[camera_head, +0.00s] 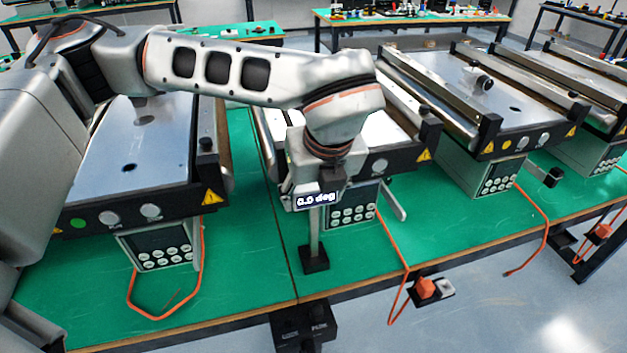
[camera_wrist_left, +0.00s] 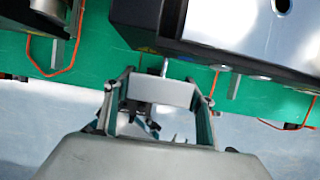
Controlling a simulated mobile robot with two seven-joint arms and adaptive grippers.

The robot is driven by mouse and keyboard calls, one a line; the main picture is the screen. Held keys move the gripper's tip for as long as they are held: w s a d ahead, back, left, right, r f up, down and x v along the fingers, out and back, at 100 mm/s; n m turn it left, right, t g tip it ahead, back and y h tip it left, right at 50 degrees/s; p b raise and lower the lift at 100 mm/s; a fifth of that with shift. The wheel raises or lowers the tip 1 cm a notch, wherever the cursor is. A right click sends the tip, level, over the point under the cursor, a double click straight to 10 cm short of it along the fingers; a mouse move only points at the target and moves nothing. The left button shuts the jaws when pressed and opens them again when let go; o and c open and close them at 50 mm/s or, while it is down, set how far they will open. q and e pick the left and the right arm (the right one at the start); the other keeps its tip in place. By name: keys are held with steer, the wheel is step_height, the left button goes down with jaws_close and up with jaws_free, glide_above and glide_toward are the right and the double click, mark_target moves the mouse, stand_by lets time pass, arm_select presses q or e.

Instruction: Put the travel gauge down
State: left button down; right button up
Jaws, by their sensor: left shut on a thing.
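My left gripper (camera_head: 322,184) points down and is shut on the gauge's top, at the display. In the left wrist view the fingers (camera_wrist_left: 157,105) sit on either side of the gauge's pale grey head (camera_wrist_left: 161,93). The fingertips are partly hidden in the head view. My right gripper is not in view.
A mini conveyor (camera_head: 375,165) with a keypad stands right behind the gauge, and another conveyor (camera_head: 135,165) stands to the left. A silver bar (camera_head: 391,203) lies right of the gauge. Orange cables (camera_head: 404,290) run to the table edge. Bare green table lies left of the gauge.

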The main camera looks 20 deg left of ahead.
arm_select(q)
steer(key=shift+f, duration=0.25)
steer(key=shift+f, duration=0.1)
steer(key=c, duration=0.8)
jaws_free()
steer(key=shift+c, duration=0.2)
